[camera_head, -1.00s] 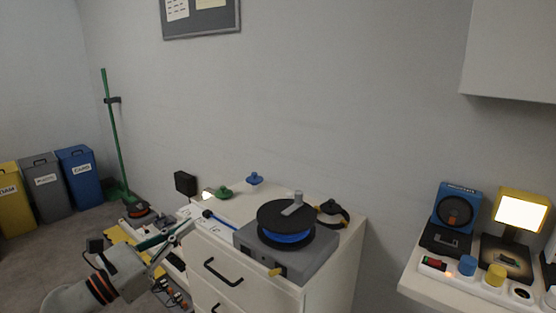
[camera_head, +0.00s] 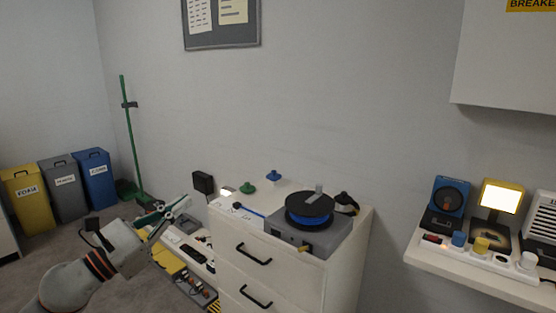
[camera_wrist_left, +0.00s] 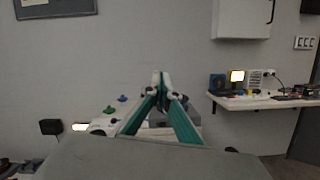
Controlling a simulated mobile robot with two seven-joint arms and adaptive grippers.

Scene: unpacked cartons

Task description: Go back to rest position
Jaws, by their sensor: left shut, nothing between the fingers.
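My left gripper (camera_head: 176,209) is shut and empty, held in the air to the left of the white drawer cabinet (camera_head: 233,275) in the head view. In the left wrist view its green and white fingers (camera_wrist_left: 161,80) meet at the tips against the wall, with the cabinet top behind them. My right gripper is in neither view.
A grey device with a blue spool (camera_head: 309,211) sits on the cabinet top. A low shelf with a yellow item (camera_head: 166,258) lies below my left arm. Several bins (camera_head: 95,178) stand far left. A white wall shelf (camera_head: 478,272) with devices is at right.

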